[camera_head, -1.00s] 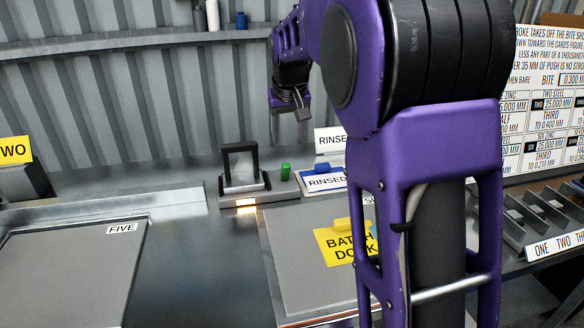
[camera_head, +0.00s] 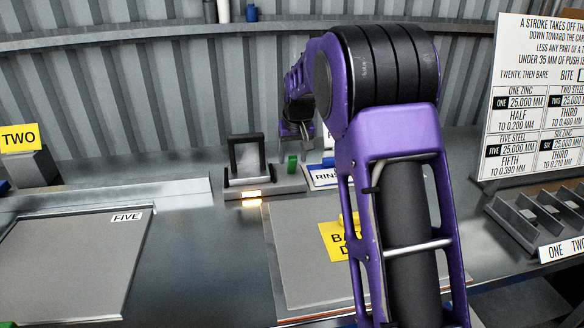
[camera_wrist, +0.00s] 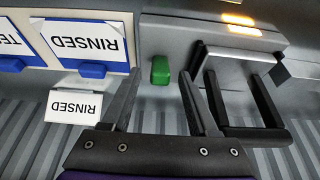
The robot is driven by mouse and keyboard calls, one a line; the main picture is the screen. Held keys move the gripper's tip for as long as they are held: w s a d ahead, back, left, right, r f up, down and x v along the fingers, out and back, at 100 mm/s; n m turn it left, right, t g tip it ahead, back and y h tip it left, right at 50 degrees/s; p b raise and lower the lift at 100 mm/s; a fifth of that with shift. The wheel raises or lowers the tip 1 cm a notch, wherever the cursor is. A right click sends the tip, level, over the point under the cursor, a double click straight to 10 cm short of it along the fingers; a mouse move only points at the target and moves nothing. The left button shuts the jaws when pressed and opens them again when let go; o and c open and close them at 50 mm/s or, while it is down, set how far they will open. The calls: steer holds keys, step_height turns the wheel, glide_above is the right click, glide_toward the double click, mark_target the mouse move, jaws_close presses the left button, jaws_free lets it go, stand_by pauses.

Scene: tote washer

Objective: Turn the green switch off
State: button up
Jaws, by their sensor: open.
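The green switch (camera_head: 292,164) is a small upright green block at the back of the bench, beside a grey base with a black frame. In the wrist view the green switch (camera_wrist: 160,70) shows between and just beyond my two fingertips. My gripper (camera_head: 304,137) is above and slightly right of it in the head view. The fingers of my gripper (camera_wrist: 159,82) are apart with nothing held between them. I cannot tell the exact gap to the switch, and no contact shows.
The black frame (camera_head: 247,152) stands left of the switch, with a lit orange lamp (camera_head: 251,202) below. It lies close to one finger in the wrist view. The FIVE panel (camera_head: 75,265) is at left.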

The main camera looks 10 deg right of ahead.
mark_target(291, 173)
steer(key=shift+x, duration=2.25)
steer(key=shift+c, duration=0.2)
steer(key=shift+r, duration=0.1)
jaws_close()
